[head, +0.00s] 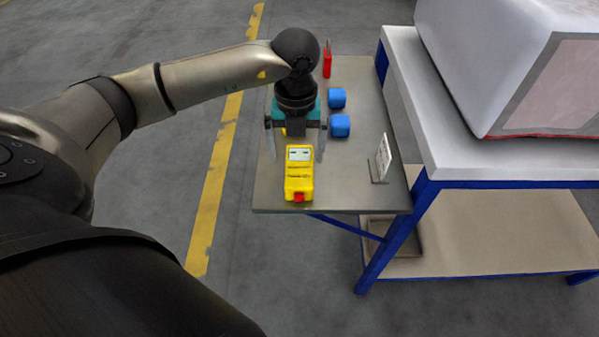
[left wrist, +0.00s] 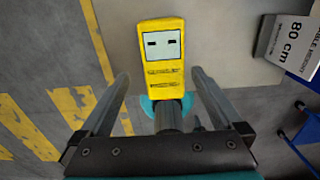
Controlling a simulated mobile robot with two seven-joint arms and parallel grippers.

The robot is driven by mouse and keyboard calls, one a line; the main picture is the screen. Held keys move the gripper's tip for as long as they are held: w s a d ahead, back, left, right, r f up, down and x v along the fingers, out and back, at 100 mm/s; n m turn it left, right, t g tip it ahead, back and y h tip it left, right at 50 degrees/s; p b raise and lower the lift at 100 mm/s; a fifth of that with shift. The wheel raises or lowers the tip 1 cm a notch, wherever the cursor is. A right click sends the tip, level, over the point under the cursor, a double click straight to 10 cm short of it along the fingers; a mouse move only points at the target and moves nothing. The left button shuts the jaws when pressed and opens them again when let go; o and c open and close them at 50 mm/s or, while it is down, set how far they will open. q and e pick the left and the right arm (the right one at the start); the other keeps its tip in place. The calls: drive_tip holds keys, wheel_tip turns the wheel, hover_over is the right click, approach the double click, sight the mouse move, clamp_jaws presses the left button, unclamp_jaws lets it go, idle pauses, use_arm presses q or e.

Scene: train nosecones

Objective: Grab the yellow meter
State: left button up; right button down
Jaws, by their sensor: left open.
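The yellow meter (head: 299,174) lies near the front edge of a small grey side table (head: 350,200) in the head view. It has a pale display and a red part at its near end. My left gripper (head: 296,150) is open above the table at the meter's far end. In the left wrist view the meter (left wrist: 162,50) shows ahead of and between the open fingers of my left gripper (left wrist: 160,80). The fingers look apart from the meter. A teal thing (left wrist: 165,103) shows at the meter's lower end there. My right gripper is not in view.
Two blue blocks (head: 338,98) and a red object (head: 327,62) lie farther back on the table. A small upright sign (head: 383,157) stands at its right.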

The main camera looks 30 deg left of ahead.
sight(300, 167)
use_arm(q)
drive_tip(key=f, duration=0.1)
drive_tip(key=f+b, duration=0.1)
drive_tip(key=f, duration=0.3)
drive_tip(key=shift+d+f, duration=0.2)
drive_tip(key=shift+d, duration=0.15)
drive_tip(key=shift+f, duration=0.3)
drive_tip(key=c, duration=1.1)
clamp_jaws()
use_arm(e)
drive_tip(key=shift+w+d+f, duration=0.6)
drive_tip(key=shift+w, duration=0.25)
